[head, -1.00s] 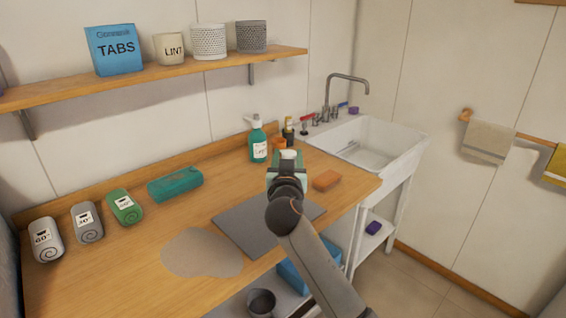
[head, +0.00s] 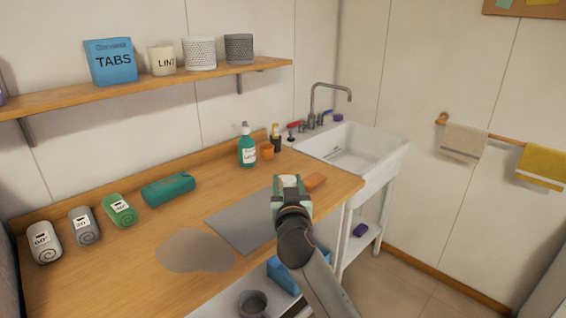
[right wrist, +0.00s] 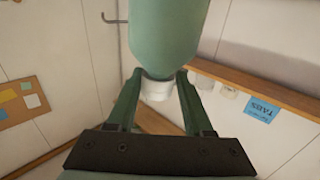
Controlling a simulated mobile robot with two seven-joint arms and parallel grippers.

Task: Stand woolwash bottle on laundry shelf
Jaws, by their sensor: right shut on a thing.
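My right gripper (head: 290,182) is shut on a green bottle (right wrist: 168,35) with a white cap, which I take to be the woolwash bottle. In the right wrist view the fingers close around the white cap and neck (right wrist: 156,90), and the body extends away beyond them. In the head view the gripper is above the counter's right part, and most of the bottle is hidden there. The wooden wall shelf (head: 150,91) carries a blue TABS box (head: 110,62), a LINT pot (head: 162,60) and two patterned pots. My left gripper is not in view.
A green pump bottle (head: 247,152), an orange cup (head: 267,151) and a dark bottle stand at the counter's back. An orange block (head: 316,181), grey mat (head: 238,222), teal item (head: 168,189) and rolled towels lie on the counter. A white sink (head: 352,150) is at right.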

